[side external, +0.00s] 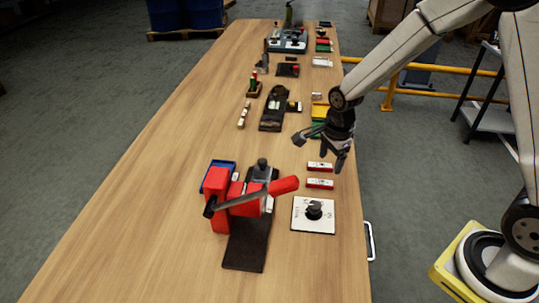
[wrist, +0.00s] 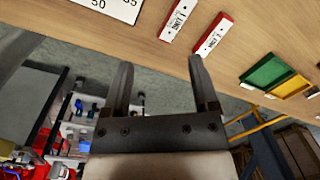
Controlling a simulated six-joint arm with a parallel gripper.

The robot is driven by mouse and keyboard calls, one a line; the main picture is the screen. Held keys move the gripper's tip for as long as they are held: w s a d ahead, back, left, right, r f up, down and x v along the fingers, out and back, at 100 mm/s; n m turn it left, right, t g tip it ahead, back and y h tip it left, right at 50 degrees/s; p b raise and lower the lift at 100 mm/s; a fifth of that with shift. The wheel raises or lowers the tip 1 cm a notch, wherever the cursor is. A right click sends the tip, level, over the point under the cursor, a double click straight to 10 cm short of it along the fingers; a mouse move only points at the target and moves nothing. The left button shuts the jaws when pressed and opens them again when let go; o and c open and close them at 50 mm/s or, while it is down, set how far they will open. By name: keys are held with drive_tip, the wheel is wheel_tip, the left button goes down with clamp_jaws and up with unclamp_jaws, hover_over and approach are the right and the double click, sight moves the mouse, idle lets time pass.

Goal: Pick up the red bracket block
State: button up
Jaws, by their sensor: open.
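A red block-like bracket (side external: 218,198) stands upright at the near left of a dark-based assembly on the wooden table. A grey lever with a red grip (side external: 284,186) crosses in front of it, hiding part of it. I cannot tell whether it is fixed to the assembly. My gripper (side external: 322,150) is up and to the right of it, above the table's right side, with its fingers apart. In the wrist view my gripper (wrist: 160,62) has two dark fingers with nothing between them. The red bracket does not show in the wrist view.
Two red-and-white labelled blocks (side external: 320,175) lie below my gripper, near a white dial plate (side external: 313,215). A blue tray (side external: 216,176) sits beside the red bracket. A green-and-yellow tray (wrist: 275,75) and several fixtures stand farther up. The table's left side is clear.

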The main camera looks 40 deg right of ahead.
sight(318, 181)
drive_tip(key=w+f+m, duration=0.1)
drive_tip(key=m, duration=0.1)
drive_tip(key=w+m, duration=0.1)
drive_tip(key=m, duration=0.1)
drive_tip(key=w+f+m, duration=0.1)
drive_tip(key=m, duration=0.2)
drive_tip(key=shift+w+d+f+g, duration=0.15)
drive_tip(key=shift+d+f+g, duration=0.05)
drive_tip(key=shift+f+g, duration=0.15)
drive_tip(key=shift+f, duration=0.15)
drive_tip(key=shift+f, duration=1.15)
drive_tip(key=shift+d+f, duration=0.1)
drive_tip(key=shift+f, duration=2.5)
clamp_jaws()
